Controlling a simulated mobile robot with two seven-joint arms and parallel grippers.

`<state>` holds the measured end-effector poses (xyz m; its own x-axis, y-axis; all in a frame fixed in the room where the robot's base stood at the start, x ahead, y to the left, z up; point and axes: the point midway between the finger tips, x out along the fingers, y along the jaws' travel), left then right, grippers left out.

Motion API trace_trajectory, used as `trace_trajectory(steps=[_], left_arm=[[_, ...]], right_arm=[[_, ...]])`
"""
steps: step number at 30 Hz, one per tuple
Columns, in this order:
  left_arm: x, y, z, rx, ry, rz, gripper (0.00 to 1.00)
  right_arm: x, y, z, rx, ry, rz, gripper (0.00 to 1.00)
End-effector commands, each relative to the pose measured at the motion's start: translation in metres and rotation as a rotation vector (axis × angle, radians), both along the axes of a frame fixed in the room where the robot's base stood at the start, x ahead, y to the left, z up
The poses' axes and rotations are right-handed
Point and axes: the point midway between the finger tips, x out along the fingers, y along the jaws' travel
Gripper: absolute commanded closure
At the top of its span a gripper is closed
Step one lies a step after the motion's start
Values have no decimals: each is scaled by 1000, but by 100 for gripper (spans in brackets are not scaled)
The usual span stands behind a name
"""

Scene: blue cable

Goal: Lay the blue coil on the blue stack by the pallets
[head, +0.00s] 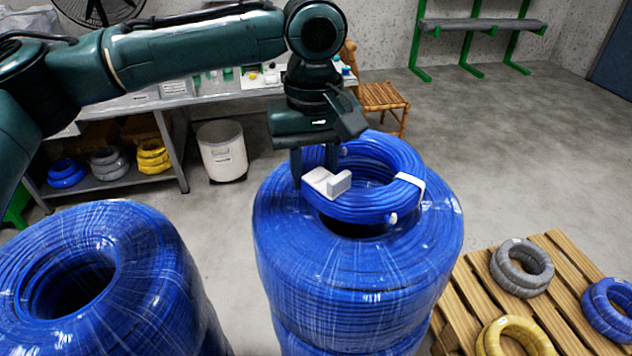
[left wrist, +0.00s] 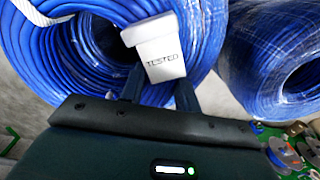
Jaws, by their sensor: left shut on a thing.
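The blue coil (head: 372,204) is a ring of blue cable with white ties and a white tag (head: 328,183). In the left wrist view the tag (left wrist: 160,50) reads "TESTED". My left gripper (head: 318,170) is shut on the coil at its left side, by the tag. The coil is over the top of the blue stack (head: 350,285) by the pallet (head: 465,290), slightly tilted. I cannot tell whether it touches the stack. In the left wrist view the coil (left wrist: 90,50) fills the upper left. My right gripper is not in view.
Another blue stack (head: 130,275) stands at the left. The pallet holds grey (head: 522,267), yellow (head: 514,337) and blue (head: 608,308) coils. A workbench, a white bin (head: 222,150) and a wooden chair (head: 382,97) are behind. The floor at the right is clear.

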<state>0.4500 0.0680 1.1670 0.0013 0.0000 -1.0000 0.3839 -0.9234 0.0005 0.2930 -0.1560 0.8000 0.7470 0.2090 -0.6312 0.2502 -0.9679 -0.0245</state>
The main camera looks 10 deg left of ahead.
Motion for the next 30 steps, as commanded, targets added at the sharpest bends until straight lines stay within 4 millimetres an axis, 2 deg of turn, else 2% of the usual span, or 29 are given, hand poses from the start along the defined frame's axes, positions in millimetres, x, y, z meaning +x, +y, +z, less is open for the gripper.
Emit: trace_trajectory(steps=[7, 18, 19, 26, 30], left_arm=[[0, 0, -29, -3, -1, 0, 100], [0, 0, -34, -4, -2, 0, 100], [0, 0, -35, 0, 1, 0, 66], [0, 0, -35, 0, 1, 0, 47], [0, 0, -35, 0, 1, 0, 46]], right_arm=[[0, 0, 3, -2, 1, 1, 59], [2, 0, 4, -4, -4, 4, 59], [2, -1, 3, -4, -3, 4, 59], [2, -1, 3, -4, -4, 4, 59], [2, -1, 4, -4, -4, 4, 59]])
